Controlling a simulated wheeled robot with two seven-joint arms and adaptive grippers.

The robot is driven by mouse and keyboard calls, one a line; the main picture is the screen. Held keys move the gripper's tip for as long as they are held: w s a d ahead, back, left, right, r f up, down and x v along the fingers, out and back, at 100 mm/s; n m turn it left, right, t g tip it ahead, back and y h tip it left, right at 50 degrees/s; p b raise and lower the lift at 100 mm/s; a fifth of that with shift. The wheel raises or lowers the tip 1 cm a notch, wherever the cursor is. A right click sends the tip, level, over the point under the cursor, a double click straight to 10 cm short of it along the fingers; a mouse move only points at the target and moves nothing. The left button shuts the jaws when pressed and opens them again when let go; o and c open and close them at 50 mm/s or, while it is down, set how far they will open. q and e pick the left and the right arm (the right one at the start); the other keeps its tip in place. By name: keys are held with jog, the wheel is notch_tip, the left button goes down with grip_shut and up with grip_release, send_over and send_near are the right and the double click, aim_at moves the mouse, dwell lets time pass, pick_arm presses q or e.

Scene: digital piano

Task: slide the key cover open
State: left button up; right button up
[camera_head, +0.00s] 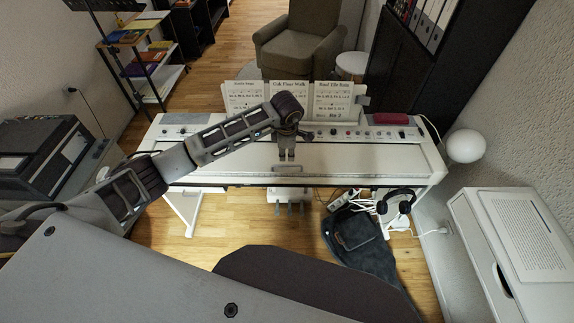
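The digital piano (420,153) is white and stands across the middle of the view. Its key cover (365,158) is a flat, pale panel below the control row; no keys show, so it is closed. A small handle (287,168) lies at the middle of the cover's front edge. My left arm reaches in from the left, and my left gripper (287,155) points down over the cover just behind the handle. Its two fingers are together with nothing seen between them. I cannot tell if the tips touch the cover. My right gripper is not in view.
Song sheets (332,101) stand on the music rest behind the gripper. A dark red case (390,119) lies at the piano's right top. Headphones (397,200) hang at the right front, above a dark bag (352,238). A dark seat (310,285) is in front.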

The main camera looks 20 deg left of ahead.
aim_at(287, 166)
pick_arm(q)
jog(key=shift+w+a+f+b, duration=0.1)
jog(key=shift+w+f+b, duration=0.15)
jog(key=shift+f+b, duration=0.9)
jog(key=shift+w+a+f+b, duration=0.1)
jog(key=shift+w+f+b, duration=0.35)
jog(key=shift+f, duration=1.25)
jog(key=shift+w+a+f+b, duration=0.1)
jog(key=shift+f+b, duration=0.9)
jog(key=shift+f, duration=0.45)
jog(key=shift+w+f, duration=0.1)
jog(key=shift+f, duration=0.15)
jog(key=shift+c, duration=0.5)
grip_shut()
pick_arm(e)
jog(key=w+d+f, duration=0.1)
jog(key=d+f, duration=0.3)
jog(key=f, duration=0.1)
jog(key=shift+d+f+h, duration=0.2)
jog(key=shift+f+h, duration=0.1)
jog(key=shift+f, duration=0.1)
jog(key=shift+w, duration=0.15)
